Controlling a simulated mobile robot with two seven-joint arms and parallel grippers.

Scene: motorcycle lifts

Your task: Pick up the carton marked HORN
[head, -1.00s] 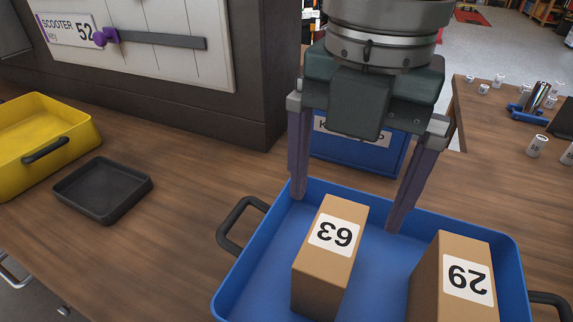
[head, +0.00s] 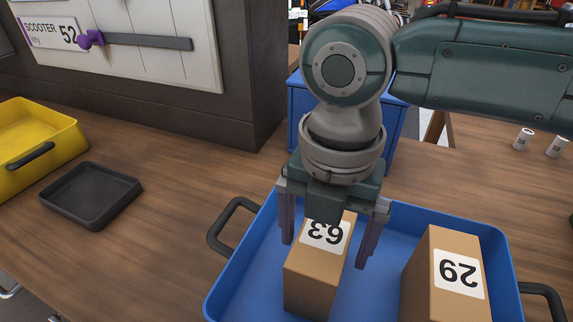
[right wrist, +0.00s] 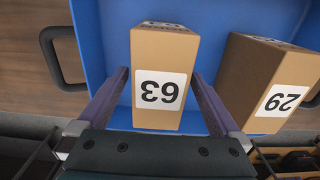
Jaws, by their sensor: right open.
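Two brown cartons stand in a blue tray (head: 378,290). One carton (head: 312,287) has a white label with 63, upside down in view. The other carton (head: 428,285) on the right is labelled 29. No HORN mark is readable on either; the far faces show only slivers of marking in the right wrist view. My right gripper (head: 325,252) points down, open, over carton 63. In the right wrist view its fingers (right wrist: 160,76) stand on either side of carton 63 (right wrist: 165,50), with gaps showing. My left gripper is not in view.
A black tray (head: 92,196) and a yellow bin (head: 45,145) stand on the wooden bench at left. A blue box (head: 299,98) stands behind my right arm. Carton 29 (right wrist: 262,80) is close beside my right finger. Small white cylinders (head: 522,139) stand at right.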

